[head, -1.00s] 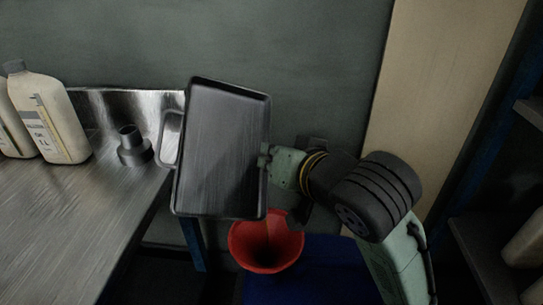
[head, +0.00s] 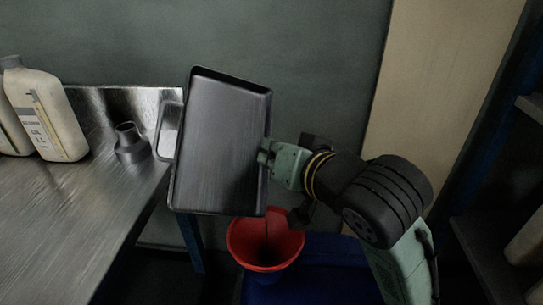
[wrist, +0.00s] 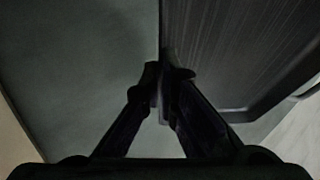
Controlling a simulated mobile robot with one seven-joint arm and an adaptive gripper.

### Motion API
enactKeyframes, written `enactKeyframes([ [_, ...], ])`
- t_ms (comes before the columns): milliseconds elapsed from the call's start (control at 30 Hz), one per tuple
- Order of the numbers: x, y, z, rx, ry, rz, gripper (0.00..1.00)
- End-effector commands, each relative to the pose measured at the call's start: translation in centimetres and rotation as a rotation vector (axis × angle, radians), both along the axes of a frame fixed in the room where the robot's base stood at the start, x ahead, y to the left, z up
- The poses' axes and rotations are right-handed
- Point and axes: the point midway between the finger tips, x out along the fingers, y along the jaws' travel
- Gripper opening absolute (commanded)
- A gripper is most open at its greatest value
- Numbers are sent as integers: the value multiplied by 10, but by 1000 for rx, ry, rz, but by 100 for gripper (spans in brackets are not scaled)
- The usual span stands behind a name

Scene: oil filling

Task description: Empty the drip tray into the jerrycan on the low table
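The drip tray (head: 222,140) is dark metal with a raised rim and a loop handle on its left side. It is tipped steeply, its inside facing the head camera, above a red funnel (head: 241,245). A thin dark stream falls from its lower edge into the funnel. My gripper (head: 268,157) is shut on the tray's right side; in the wrist view the fingers (wrist: 162,88) pinch the tray's rim. The funnel stands over a blue surface (head: 310,280), seemingly the jerrycan; its opening and the low table are hidden.
A steel workbench (head: 70,215) on the left holds pale oil bottles (head: 48,115) and a dark grey stepped fitting (head: 131,145). Shelving (head: 490,250) stands at the right edge. A green-grey wall (head: 320,60) is behind the tray.

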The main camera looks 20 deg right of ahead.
Motion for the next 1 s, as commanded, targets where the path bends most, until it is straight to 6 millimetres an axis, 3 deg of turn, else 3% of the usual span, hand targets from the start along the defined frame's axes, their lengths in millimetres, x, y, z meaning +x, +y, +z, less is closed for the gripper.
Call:
enactKeyframes([
  [1000,-10,-4,7,55,-128,-2,0],
])
